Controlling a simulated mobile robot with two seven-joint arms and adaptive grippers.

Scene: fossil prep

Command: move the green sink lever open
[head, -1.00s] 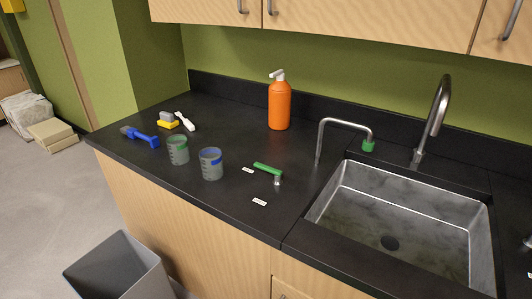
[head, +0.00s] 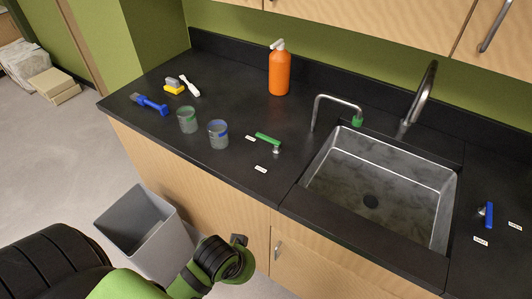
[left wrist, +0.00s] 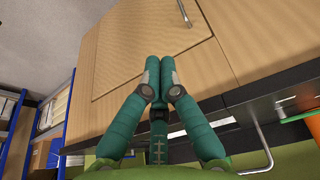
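The green sink lever (head: 267,139) lies over the black counter, left of the sink, on a short metal post (head: 276,151). A bent metal spout with a green tip (head: 357,121) stands behind it at the sink's edge. My left arm comes in at the bottom of the head view. Its wrist end is in front of the lower cabinets, below the counter and apart from the lever. In the left wrist view, my left gripper (left wrist: 160,63) has its two teal fingertips together, with nothing visible between them. My right gripper is not in view.
The sink (head: 370,185) has a tall faucet (head: 420,92) behind it. A blue lever (head: 489,214) is right of it. A grey bin (head: 140,222) is on the floor. Small white labels flank the green lever.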

